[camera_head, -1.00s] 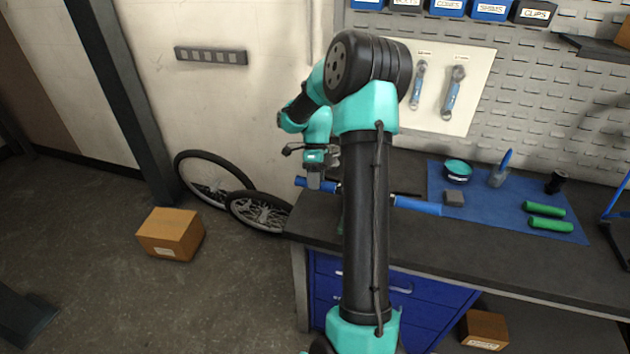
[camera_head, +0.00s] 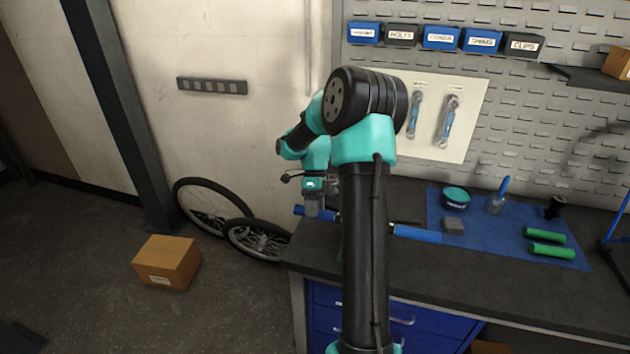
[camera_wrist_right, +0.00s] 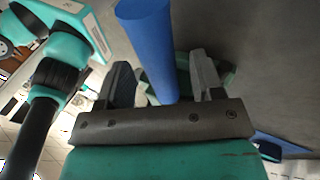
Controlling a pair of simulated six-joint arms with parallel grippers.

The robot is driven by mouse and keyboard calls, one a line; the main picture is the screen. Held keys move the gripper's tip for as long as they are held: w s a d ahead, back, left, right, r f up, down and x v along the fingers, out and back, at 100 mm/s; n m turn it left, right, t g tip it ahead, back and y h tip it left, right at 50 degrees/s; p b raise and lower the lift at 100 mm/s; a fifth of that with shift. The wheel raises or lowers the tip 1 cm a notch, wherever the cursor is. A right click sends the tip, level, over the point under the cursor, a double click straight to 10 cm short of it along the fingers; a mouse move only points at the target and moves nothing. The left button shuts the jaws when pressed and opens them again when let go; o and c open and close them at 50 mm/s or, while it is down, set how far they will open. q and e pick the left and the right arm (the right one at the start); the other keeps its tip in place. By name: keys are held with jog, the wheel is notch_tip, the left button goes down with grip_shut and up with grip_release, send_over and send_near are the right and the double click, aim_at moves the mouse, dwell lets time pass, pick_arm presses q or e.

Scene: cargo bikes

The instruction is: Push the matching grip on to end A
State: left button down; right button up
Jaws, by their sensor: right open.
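A dark handlebar (camera_head: 405,223) lies across the left part of the bench, its middle hidden behind my right arm. A blue grip (camera_head: 418,233) shows on its right side, and another blue grip (camera_head: 300,210) shows at the left, beside my right gripper (camera_head: 312,214). In the right wrist view a blue cylinder (camera_wrist_right: 150,45) passes between the open fingers of my right gripper (camera_wrist_right: 162,85), with a gap visible on the right. Two green grips, the far one (camera_head: 545,235) and the near one (camera_head: 552,251), lie on the blue mat. I see no lettering for end A. My left gripper is out of view.
The blue mat (camera_head: 485,240) also holds a teal tub (camera_head: 455,198), a brush in a clear pot (camera_head: 496,203) and a grey block (camera_head: 453,226). Wheels (camera_head: 262,240) lean on the wall left of the bench. A cardboard box (camera_head: 167,262) is on the floor.

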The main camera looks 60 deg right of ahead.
jog(key=v, duration=1.6)
jog(key=shift+d+r, duration=0.25)
jog(key=shift+r, duration=0.1)
jog(key=w+a+f+n+t, duration=0.1)
jog(key=w+a+f+n, duration=0.35)
jog(key=a+f, duration=0.45)
jog(key=w+a+f+n, duration=0.3)
jog(key=a+f+n, duration=0.3)
jog(key=f, duration=0.5)
jog(key=w+a+f+n+t, duration=0.1)
jog(key=w+a+f+n, duration=0.3)
jog(key=a+f, duration=0.5)
jog(key=s+a+f+n, duration=0.4)
jog(key=a+n, duration=0.1)
jog(key=a, duration=0.2)
jog(key=s+a+f+n+t, duration=0.1)
jog(key=s+a+f+n, duration=0.4)
jog(key=a+n, duration=0.1)
jog(key=s+a+f+n+t+h, duration=0.1)
jog(key=s+a+f+n, duration=0.4)
jog(key=a, duration=0.3)
jog(key=shift+s+a, duration=0.2)
jog(key=shift+a, duration=0.2)
jog(key=shift+n, duration=0.25)
